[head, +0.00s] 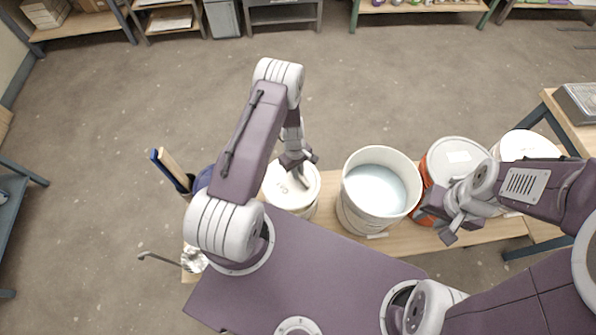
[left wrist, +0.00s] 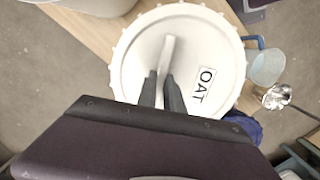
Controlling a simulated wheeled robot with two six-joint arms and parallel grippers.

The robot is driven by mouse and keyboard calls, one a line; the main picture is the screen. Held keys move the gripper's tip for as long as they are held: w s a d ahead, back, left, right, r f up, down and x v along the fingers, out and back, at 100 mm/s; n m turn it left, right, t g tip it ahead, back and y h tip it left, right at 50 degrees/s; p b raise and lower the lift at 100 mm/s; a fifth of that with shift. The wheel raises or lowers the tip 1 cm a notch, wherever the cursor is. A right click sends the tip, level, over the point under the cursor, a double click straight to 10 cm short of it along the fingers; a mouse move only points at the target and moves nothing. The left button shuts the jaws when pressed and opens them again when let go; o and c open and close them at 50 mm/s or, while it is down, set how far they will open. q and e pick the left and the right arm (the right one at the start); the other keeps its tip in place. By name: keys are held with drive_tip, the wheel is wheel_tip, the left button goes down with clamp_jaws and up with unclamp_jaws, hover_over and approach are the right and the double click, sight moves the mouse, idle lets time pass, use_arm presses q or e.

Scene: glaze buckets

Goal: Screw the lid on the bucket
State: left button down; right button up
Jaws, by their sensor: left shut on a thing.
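A round white lid (head: 286,193) with a ribbed rim tops a white bucket (head: 305,213) on the bench, left of the open bucket. In the left wrist view the lid (left wrist: 140,55) carries an OAT label and a raised bar handle (left wrist: 167,52). My left gripper (head: 304,178) is over the lid, and its fingers (left wrist: 162,88) are shut on the bar handle. Whether the lid sits fully level on the bucket cannot be told. My right gripper (head: 438,222) looks open and empty, in front of the orange bucket.
An open white bucket (head: 350,212) with pale blue glaze stands right of the lidded one. An orange bucket (head: 418,205) with a white lid and another white-lidded bucket (head: 528,146) stand further right. A blue container (head: 203,178) and a metal ladle (head: 160,258) are at the left.

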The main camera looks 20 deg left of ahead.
use_arm(q)
wheel_tip(320, 180, down, 5)
drive_tip(key=b, duration=0.3)
drive_tip(key=shift+b, duration=0.35)
drive_tip(key=shift+f, duration=0.1)
drive_tip(key=shift+w, duration=0.1)
drive_tip(key=shift+d+f+b, duration=0.1)
drive_tip(key=shift+f+b, duration=0.7)
drive_tip(key=shift+b, duration=0.15)
idle(1.1)
drive_tip(key=c, duration=0.9)
unclamp_jaws()
